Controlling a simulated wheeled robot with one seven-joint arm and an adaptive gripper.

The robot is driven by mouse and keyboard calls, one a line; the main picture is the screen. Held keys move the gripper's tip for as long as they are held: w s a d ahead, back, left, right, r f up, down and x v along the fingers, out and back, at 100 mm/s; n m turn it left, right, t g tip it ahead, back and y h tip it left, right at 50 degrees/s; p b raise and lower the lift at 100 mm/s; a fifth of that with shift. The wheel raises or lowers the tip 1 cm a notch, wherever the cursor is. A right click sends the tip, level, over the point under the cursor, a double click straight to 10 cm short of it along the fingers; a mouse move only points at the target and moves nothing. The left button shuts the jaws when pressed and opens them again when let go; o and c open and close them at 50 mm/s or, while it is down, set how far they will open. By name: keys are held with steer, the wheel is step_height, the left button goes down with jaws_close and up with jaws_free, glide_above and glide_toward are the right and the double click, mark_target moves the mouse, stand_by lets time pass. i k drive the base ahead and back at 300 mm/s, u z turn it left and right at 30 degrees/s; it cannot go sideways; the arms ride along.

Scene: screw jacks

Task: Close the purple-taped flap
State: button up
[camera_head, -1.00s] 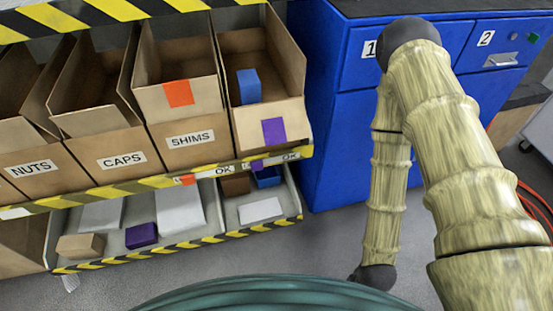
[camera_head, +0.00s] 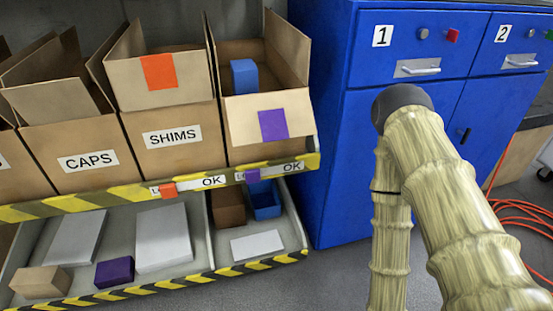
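The purple-taped flap (camera_head: 259,118) is the front flap of the rightmost cardboard box (camera_head: 234,154) on the shelf. A square of purple tape (camera_head: 273,125) is on it. The flap hangs outward and down over the box front, so the box stands open. A blue block (camera_head: 244,76) shows inside the box behind the flap. The box's right side flap (camera_head: 287,47) stands up. My arm is at the right, in front of the blue cabinet and apart from the box. My gripper is out of view.
Several open boxes stand to the left, one with an orange-taped flap (camera_head: 159,72). A striped shelf edge (camera_head: 75,203) runs below them. A lower tray (camera_head: 222,236) holds blocks and white slabs. The blue cabinet (camera_head: 335,160) is close right of the box. Red hoses (camera_head: 520,222) lie on the floor.

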mark_target(257, 119)
steer(key=z, duration=0.55)
steer(key=k, duration=1.25)
steer(key=z, duration=0.05)
steer(key=i, duration=0.6)
steer(key=u, duration=0.5)
